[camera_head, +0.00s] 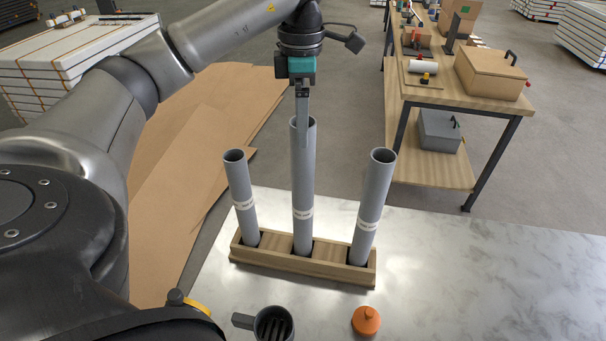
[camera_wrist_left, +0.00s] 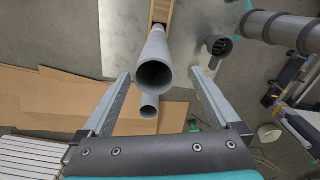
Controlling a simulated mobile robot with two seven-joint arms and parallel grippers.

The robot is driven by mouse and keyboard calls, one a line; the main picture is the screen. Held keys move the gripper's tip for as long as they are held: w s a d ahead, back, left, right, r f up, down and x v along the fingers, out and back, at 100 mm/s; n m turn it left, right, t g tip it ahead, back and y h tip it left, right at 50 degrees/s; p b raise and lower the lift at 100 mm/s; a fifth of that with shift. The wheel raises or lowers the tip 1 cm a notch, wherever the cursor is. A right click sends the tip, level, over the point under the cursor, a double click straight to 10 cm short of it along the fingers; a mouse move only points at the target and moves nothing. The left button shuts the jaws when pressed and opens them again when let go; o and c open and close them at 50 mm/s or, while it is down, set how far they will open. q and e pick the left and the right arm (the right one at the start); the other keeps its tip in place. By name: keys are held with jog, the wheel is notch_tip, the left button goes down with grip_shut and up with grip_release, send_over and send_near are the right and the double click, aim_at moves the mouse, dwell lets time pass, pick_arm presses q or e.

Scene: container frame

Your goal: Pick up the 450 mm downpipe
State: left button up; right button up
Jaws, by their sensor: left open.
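Three grey downpipes stand in a wooden rack (camera_head: 300,262): a short left one (camera_head: 241,190), the tallest in the middle (camera_head: 303,190) and a medium right one (camera_head: 373,195). Each has a pale band; no length marking is readable. My left gripper (camera_head: 303,140) points down at the middle pipe's top, one finger overlapping its rim in the head view. In the left wrist view my left gripper (camera_wrist_left: 160,75) is open, with a pipe mouth (camera_wrist_left: 154,88) showing between its fingers, not gripped. A smaller pipe mouth (camera_wrist_left: 149,111) shows below it. My right gripper is not clearly seen.
A dark grey slotted cup (camera_head: 273,324) and an orange cap (camera_head: 366,320) are on the marbled table (camera_head: 470,260) in front of the rack. A workbench (camera_head: 440,90) with boxes stands back right. Cardboard sheets (camera_head: 190,150) lie at left. The table's right side is clear.

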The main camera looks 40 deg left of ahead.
pick_arm(q)
notch_tip(320, 180, down, 6)
jog(key=p, duration=0.1)
jog(key=shift+w+a+f, duration=0.15)
jog(key=shift+w, duration=0.2)
grip_shut()
dwell(0.7)
